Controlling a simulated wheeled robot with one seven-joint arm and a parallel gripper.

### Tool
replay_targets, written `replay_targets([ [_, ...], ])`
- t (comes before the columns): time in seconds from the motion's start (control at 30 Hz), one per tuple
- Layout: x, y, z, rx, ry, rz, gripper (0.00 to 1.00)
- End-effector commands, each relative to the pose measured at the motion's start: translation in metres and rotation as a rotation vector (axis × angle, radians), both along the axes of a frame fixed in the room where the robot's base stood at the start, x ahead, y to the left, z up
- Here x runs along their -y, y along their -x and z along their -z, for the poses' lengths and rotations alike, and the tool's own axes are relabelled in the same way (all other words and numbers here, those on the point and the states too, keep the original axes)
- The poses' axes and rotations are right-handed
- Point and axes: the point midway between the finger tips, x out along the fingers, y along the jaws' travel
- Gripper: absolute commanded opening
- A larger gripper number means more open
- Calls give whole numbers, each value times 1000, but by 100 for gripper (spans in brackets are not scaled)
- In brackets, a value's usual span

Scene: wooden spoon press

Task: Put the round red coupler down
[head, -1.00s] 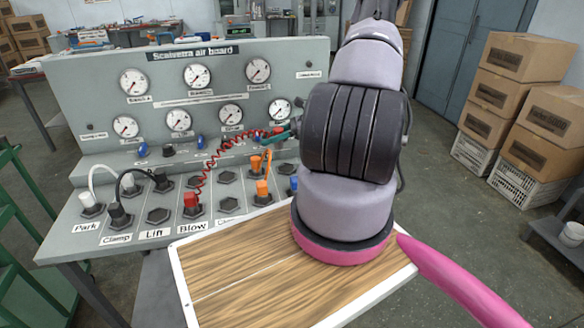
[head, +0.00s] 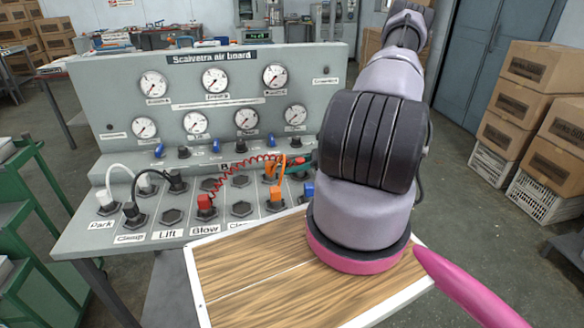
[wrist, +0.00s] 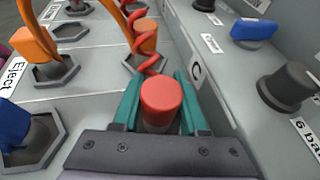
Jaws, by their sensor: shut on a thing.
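The round red coupler (wrist: 161,97) sits between the two green fingers of my gripper (wrist: 158,103) in the wrist view. A coiled red hose (wrist: 143,45) runs away from it. In the head view my gripper (head: 299,168) is low over the rear right of the sloped board deck, close to the orange couplers, with the red coupler (head: 298,160) in it. The coupler's lower end is hidden by the fingers and gripper body, so I cannot tell whether it touches a socket. Another red coupler (head: 205,202) stands at Blow, at the hose's other end.
Orange couplers (wrist: 35,43) and a blue coupler (wrist: 15,124) stand close by on hexagonal sockets. The upright panel with the C label (wrist: 195,71) is close on the right in the wrist view. A wooden-topped table (head: 245,277) is in front of the board.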

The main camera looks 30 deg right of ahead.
Motion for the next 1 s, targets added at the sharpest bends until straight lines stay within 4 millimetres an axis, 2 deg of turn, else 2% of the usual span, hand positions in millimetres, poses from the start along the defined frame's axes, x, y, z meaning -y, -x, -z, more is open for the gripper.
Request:
replay_targets([
  [0.2, 0, 0, 2, 0, 0, 0, 0],
  [0.23, 0, 0, 2, 0, 0, 0, 46],
  [0.3, 0, 0, 2, 0, 0, 0, 73],
  [0.7, 2, 1, -2, 0, 1, 1, 73],
  [0.87, 23, 12, -11, 1, 3, 3, 73],
  [1.0, 48, 26, -23, 1, 4, 3, 73],
])
